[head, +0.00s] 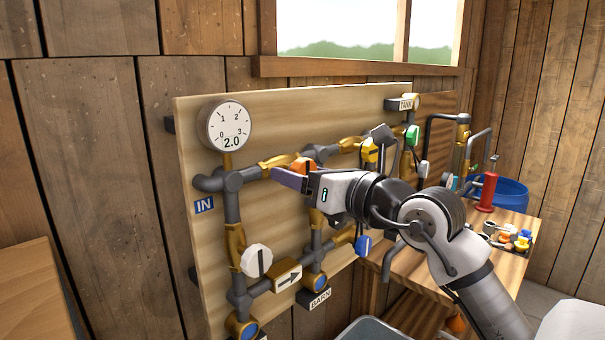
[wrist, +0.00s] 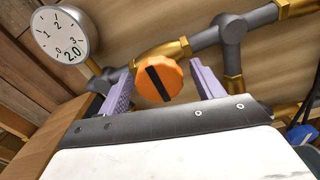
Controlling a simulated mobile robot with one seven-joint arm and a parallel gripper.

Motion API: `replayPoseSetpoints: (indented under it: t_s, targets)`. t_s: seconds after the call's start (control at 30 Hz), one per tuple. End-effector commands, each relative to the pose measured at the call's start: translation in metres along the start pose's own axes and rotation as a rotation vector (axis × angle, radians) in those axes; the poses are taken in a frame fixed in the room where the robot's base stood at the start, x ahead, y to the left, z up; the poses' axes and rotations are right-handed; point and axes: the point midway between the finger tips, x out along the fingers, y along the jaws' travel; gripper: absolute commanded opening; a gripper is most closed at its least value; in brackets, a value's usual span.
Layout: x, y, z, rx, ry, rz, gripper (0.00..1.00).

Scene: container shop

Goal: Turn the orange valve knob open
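The orange valve knob (wrist: 159,79) sits on a brass valve body in the pipe run, with a dark bar marked across its face. In the head view the knob (head: 302,165) shows partly behind my gripper. My gripper (wrist: 158,82) has its two purple fingers spread, one on each side of the knob, with visible gaps on both sides. In the head view my gripper (head: 292,179) reaches to the board from the right. The dark bar runs tilted across the pipe line in the wrist view.
A round gauge (head: 225,125) reading 2.0 stands left of the knob. Yellow (head: 369,150), green (head: 412,135), white (head: 257,261) and blue (head: 362,245) knobs sit on nearby pipes. A workbench (head: 450,255) with a red pump (head: 487,190) is at right. A tub (head: 385,330) lies below.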

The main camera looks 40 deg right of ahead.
Motion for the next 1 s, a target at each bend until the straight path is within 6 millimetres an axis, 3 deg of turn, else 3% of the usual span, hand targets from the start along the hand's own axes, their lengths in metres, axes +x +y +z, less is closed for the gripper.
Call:
replayPoseSetpoints:
  t_s: [0.07, 0.37, 0.67, 1.0]
  targets:
    - [0.0000, 0.0000, 0.0000, 0.000, 0.000, 0.000, 0.61]
    - [0.0001, 0.0000, 0.0001, 0.000, 0.000, 0.000, 0.22]
    - [0.0004, -0.0002, -0.0027, -0.037, 0.000, 0.001, 0.22]
    - [0.0007, -0.0011, -0.0071, -0.255, -0.003, 0.002, 0.22]
